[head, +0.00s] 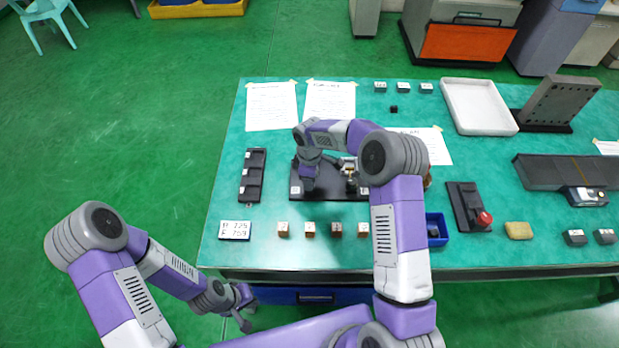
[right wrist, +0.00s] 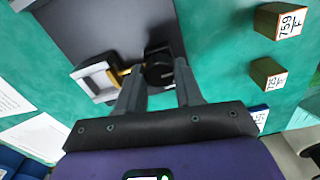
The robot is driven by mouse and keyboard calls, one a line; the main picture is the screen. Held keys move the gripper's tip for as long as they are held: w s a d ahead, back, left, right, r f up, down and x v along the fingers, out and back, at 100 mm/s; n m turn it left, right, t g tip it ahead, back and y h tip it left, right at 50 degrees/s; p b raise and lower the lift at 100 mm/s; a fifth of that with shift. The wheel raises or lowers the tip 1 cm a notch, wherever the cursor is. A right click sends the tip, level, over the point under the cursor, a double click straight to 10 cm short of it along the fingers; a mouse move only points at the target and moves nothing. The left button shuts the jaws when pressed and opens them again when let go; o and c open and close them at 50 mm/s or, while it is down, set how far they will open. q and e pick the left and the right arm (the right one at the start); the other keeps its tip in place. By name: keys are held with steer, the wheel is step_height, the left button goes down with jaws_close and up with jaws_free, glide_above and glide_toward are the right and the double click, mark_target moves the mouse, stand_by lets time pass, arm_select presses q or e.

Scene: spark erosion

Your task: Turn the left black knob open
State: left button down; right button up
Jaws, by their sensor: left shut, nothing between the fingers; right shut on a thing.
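The black knob (right wrist: 158,74) shows between the fingers of my right gripper (right wrist: 158,92) in the right wrist view. The fingers are shut on it. A white-framed block (right wrist: 97,78) with a yellow fitting sits beside the knob. In the head view my right gripper (head: 308,186) points down over the left part of the dark plate (head: 335,196) and hides the knob there. A brass-and-white fitting (head: 349,168) stands to its right. My left gripper (head: 243,308) is shut and empty, low in front of the table.
Several labelled blocks (head: 283,229) stand in a row in front of the plate. A black tray (head: 254,176) and a number sign (head: 235,230) lie to the left. A blue bin (head: 436,222) and a red button (head: 484,219) are to the right.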

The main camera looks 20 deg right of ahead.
stand_by(0.3)
steer(key=o, duration=1)
steer(key=shift+o, duration=0.2)
step_height(320, 180, up, 8)
steer(key=shift+f+p, duration=0.15)
steer(key=shift+p, duration=0.25)
